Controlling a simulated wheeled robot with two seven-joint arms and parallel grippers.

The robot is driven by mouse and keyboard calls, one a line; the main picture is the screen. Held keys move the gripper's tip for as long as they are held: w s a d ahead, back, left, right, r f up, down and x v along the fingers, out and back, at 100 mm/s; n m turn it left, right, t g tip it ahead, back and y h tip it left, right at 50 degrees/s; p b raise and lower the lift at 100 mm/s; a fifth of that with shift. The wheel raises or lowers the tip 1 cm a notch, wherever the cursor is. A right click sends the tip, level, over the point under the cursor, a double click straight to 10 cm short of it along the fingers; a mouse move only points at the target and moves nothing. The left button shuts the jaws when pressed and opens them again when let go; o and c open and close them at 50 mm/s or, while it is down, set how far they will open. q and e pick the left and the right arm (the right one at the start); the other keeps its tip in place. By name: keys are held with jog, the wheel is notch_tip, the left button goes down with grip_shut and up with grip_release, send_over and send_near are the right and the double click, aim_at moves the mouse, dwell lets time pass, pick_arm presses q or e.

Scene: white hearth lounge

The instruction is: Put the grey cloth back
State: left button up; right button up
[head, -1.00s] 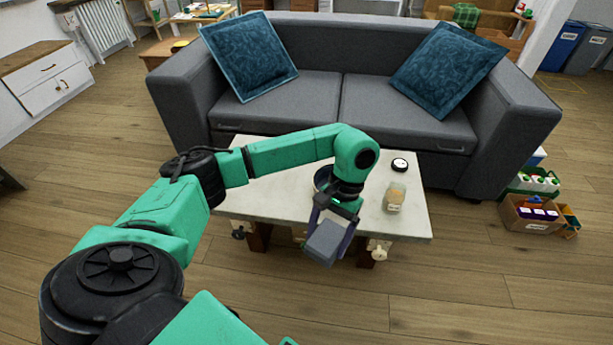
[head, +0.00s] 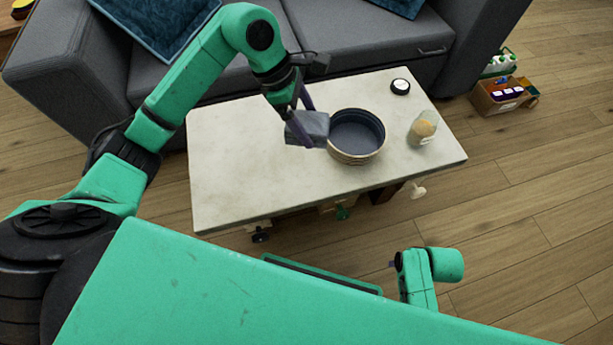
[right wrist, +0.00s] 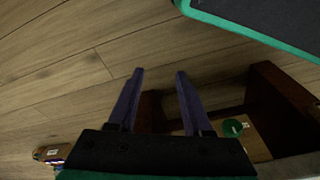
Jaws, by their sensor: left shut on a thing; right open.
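The grey cloth (head: 308,128) is a folded blue-grey bundle, held above the pale table top in the head view. My left gripper (head: 306,124) is shut on it, just left of a round basket (head: 357,137) with a dark blue inside. The cloth overlaps the basket's left rim in the picture; I cannot tell whether they touch. My right gripper (right wrist: 157,88) is open and empty in the right wrist view, with wooden floor beyond its fingers.
The low table (head: 235,170) also bears a glass jar (head: 422,129) and a small black-and-white round item (head: 400,86) on the right. Knobs stick out under its front edge. A grey sofa (head: 340,40) stands behind. A cardboard box (head: 503,95) is on the floor at right.

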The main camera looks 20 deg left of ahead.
pick_arm(q)
notch_tip(320, 180, down, 20)
jog(key=b, duration=0.3)
jog(key=shift+b, duration=0.4)
pick_arm(e)
notch_tip(320, 180, up, 11)
jog(key=a, duration=0.1)
jog(key=shift+s+f, duration=0.2)
jog(key=shift+s, duration=0.1)
jog(key=shift+y, duration=0.3)
pick_arm(q)
jog(key=o, duration=0.9)
jog(key=p+v, duration=0.2)
jog(key=v, duration=1)
jog(key=shift+r, duration=0.1)
pick_arm(e)
notch_tip(320, 180, down, 6)
jog(key=w, duration=0.1)
jog(key=shift+d+f, duration=0.15)
jog(key=shift+d, duration=0.05)
